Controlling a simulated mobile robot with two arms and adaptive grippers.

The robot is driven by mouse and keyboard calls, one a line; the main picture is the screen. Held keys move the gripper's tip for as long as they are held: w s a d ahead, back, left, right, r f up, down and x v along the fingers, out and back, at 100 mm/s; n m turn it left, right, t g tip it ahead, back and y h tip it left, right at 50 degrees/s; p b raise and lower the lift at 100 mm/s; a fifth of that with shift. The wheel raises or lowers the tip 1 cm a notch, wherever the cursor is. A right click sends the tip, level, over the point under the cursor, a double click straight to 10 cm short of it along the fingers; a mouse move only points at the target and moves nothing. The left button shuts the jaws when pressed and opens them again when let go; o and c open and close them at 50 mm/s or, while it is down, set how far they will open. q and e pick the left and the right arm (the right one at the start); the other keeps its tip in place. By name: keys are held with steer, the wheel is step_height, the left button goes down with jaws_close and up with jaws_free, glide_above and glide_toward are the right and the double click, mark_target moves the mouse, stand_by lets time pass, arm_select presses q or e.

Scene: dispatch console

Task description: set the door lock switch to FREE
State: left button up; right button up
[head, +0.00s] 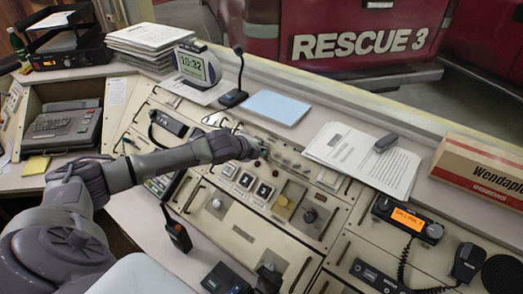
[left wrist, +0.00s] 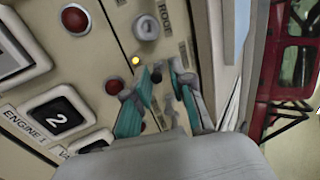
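My left gripper (head: 250,148) is low over the sloped console panel in the head view, by the upper row of small controls. In the left wrist view its two teal-padded fingers (left wrist: 160,98) stand apart over the panel, with a gap between them and nothing seen held. My right gripper is not in view.
Red buttons (left wrist: 75,18) and a square button marked 2 (left wrist: 60,118) lie close to the fingers. A microphone (head: 233,97), a blue pad (head: 276,107) and papers (head: 360,158) lie on the ledge behind.

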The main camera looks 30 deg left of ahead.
arm_select(q)
steer(key=shift+w+r, duration=0.1)
steer(key=shift+r, duration=0.05)
steer(key=shift+w+r+p, duration=0.55)
steer(key=shift+w+p, duration=0.05)
steer(key=shift+p, duration=0.2)
steer(key=shift+f, duration=0.1)
steer(key=shift+s+r+p, duration=0.25)
steer(key=shift+r+p, duration=0.2)
steer(key=shift+p, duration=0.15)
steer(key=shift+s+r+p, duration=0.2)
steer(key=shift+r+p, duration=0.25)
steer(key=shift+p, duration=0.15)
steer(key=s+r+p, duration=0.2)
steer(key=r+p, duration=0.1)
steer(key=p, duration=0.1)
steer(key=shift+s+a, duration=0.1)
steer(key=shift+s, duration=0.1)
